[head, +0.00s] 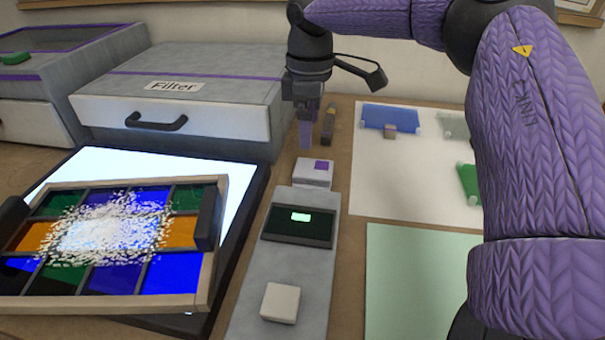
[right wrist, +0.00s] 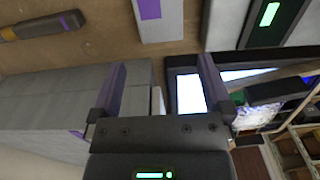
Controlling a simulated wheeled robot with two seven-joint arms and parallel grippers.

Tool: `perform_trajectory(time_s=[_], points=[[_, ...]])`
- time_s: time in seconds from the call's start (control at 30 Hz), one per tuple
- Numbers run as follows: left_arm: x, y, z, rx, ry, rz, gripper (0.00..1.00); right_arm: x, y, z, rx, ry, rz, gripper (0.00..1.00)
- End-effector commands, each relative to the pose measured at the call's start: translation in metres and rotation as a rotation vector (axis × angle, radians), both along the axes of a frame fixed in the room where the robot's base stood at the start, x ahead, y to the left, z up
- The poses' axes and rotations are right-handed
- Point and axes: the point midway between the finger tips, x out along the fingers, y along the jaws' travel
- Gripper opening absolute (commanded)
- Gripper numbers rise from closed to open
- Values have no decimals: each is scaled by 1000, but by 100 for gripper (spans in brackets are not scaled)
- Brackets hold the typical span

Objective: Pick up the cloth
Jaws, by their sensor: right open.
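I cannot pick out a cloth for certain in either view. My right gripper (head: 307,143) hangs over the table beside the filter box, just left of a dark and yellow tool, with its purple fingers pointing down. In the right wrist view the gripper (right wrist: 163,85) is open, its fingers wide apart, with nothing held between them. Grey box surfaces and part of the light panel show beyond the fingers. A white block with a purple square (head: 312,172) stands below the gripper in the head view. My left gripper is not in view.
The filter box (head: 185,95) stands at the back left. A framed stained-glass panel (head: 170,300) with white grains rests on the lit panel (head: 90,165). A grey device (head: 250,300) lies mid-table. A white sheet (head: 390,180) and a pale green mat (head: 415,285) lie right.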

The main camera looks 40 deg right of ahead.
Motion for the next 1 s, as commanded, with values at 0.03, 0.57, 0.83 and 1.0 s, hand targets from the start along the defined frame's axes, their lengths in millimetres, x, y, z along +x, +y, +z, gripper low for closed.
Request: perform_trajectory(time_s=[0.03,0.57,0.83,1.0], points=[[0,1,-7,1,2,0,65,0,0,-12,0,4,-1,100],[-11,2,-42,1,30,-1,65,-7,-4,-94,-1,-1,-4,100],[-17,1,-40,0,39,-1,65,-7,-5,-91,-1,-2,-4,68],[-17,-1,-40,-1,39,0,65,-7,-5,-91,-2,-1,-5,32]])
